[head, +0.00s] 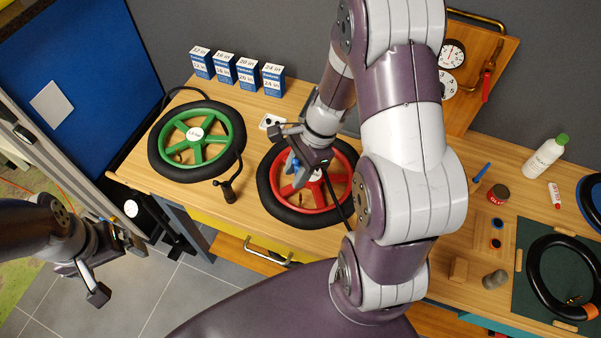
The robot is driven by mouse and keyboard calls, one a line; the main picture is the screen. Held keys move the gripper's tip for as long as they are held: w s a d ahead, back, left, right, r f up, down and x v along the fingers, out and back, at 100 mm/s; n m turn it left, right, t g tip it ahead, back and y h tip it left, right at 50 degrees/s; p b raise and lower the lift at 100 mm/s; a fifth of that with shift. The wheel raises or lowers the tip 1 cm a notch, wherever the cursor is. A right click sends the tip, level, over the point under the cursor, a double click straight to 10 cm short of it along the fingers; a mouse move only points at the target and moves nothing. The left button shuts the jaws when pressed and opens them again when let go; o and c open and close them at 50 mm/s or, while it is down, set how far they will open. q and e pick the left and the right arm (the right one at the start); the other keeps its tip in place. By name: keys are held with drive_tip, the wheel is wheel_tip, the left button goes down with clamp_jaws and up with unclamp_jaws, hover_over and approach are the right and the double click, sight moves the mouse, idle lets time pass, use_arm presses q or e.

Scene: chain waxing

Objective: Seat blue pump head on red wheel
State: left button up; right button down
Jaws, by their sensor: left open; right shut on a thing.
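The red wheel (334,199), with a black tyre, lies flat on the wooden bench near the middle. My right gripper (292,150) is over its upper left part, shut on the blue pump head (292,164). The pump head is above the left side of the wheel; I cannot tell whether it touches the wheel. My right arm and wrist hide part of the wheel's right and upper side. My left gripper (116,268) is open and empty at the lower left, over the floor in front of the bench.
A green wheel (229,119) lies to the left, with a black hose and pump end (228,191) beside it. Several blue-white boxes (248,71) stand behind.

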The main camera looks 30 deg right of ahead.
drive_tip(key=shift+s+d+f+b, duration=0.1)
drive_tip(key=shift+f+b, duration=0.2)
drive_tip(key=shift+f, duration=0.1)
drive_tip(key=shift+f+b, duration=0.35)
wheel_tip(320, 180, down, 5)
drive_tip(key=b, duration=0.4)
idle(0.6)
drive_tip(key=shift+f+b, duration=0.75)
drive_tip(key=shift+f, duration=0.3)
idle(0.5)
drive_tip(key=c, duration=0.8)
unclamp_jaws()
